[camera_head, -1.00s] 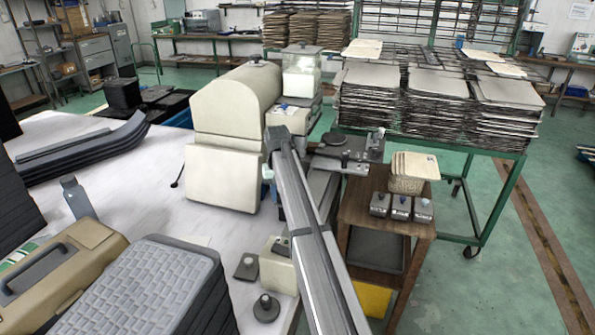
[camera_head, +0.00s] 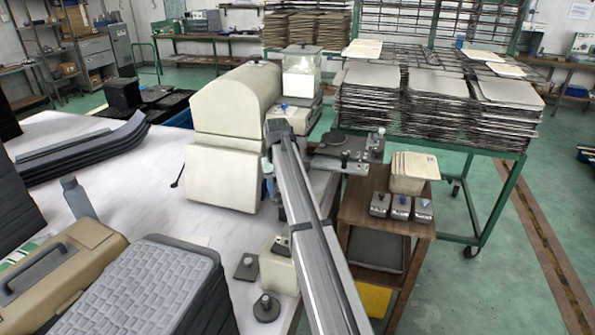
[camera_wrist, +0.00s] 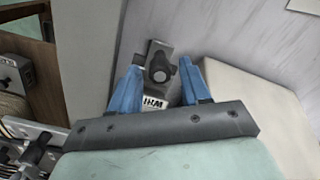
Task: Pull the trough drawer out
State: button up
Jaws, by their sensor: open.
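My gripper (camera_wrist: 160,88) shows in the wrist view with two blue fingers, apart and open. A grey block with a dark round knob (camera_wrist: 160,70) and a lettered label shows between the fingers; whether they touch it I cannot tell. In the head view my long grey arm reaches to the front right of a cream machine with a rounded top (camera_head: 235,105), and the arm hides most of the gripper. I cannot clearly pick out the trough drawer; whether the knobbed block belongs to it I cannot tell.
A cream box face (camera_wrist: 245,100) lies close to the right finger. A small cream box (camera_head: 278,268) and knobbed grey weights (camera_head: 266,307) stand left of the arm. A brown cart (camera_head: 395,215) stands to the right.

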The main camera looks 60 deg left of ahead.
jog(key=shift+r, duration=2.4)
jog(key=shift+w, duration=0.1)
